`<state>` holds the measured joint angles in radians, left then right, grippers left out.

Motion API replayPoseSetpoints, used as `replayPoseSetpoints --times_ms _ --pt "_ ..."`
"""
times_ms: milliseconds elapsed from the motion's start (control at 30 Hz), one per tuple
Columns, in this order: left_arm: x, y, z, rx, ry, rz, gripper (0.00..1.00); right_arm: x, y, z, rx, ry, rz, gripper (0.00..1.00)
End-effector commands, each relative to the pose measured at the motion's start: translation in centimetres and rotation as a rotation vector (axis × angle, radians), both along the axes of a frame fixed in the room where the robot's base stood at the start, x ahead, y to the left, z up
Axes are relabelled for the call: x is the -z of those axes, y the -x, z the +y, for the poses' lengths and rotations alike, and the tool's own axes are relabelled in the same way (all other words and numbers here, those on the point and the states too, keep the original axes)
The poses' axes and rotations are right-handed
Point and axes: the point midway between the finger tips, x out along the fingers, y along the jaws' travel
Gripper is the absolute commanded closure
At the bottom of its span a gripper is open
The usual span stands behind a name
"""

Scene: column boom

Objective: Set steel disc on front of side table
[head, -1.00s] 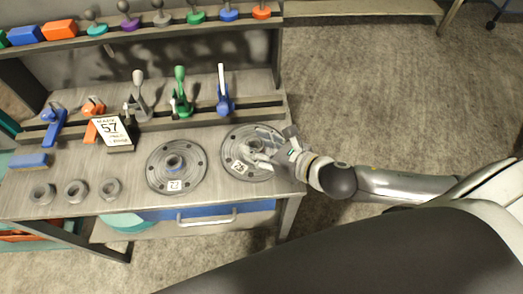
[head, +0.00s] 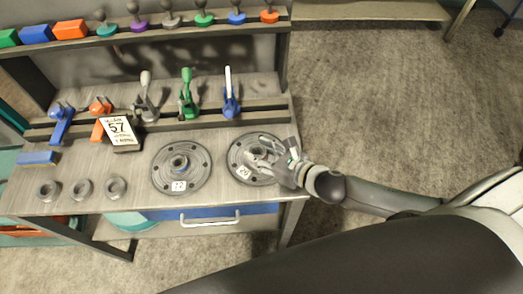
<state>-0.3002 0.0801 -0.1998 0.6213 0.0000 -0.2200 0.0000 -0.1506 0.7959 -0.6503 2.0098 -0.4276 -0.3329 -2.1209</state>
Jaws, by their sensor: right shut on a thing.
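A round grey steel disc (head: 239,147) with a raised hub, bolt holes and a small number tag lies at the right end of the workbench. My right gripper (head: 266,158) reaches in from the right and is shut on the disc near its hub. The fingers cover part of the hub, and I cannot tell whether the disc is clear of the bench top. A second, similar steel disc (head: 162,181) lies flat to its left, beside it. My left gripper is not in view. I cannot tell which surface is the side table.
The workbench (head: 140,200) holds three small rings (head: 83,188), a sign reading 57 (head: 119,131) and a row of clamps (head: 187,95) behind the discs. A shelf with coloured pieces (head: 70,29) is above. Another table (head: 370,10) shows at the top right. Open floor (head: 380,100) lies right.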

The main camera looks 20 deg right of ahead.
Motion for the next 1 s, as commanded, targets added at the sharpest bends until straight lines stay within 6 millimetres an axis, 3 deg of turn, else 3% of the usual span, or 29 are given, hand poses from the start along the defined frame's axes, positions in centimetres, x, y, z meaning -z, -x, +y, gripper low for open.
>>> replayPoseSetpoints --times_ms 67,100,233,667,1000 --pt "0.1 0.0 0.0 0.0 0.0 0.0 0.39 -0.3 -0.2 0.1 -0.003 -0.003 -0.008 1.0" --pt "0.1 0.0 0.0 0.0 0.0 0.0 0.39 0.1 0.0 0.0 0.0 0.001 0.0 0.54" --pt "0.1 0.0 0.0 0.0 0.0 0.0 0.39 0.1 0.0 0.0 0.0 0.0 0.0 0.37" --pt "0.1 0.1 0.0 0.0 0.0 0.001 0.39 -0.1 0.4 -0.2 0.001 0.001 0.002 0.35" --pt "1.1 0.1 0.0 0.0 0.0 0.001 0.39 -1.6 4.2 -2.3 0.001 0.003 0.004 0.35"
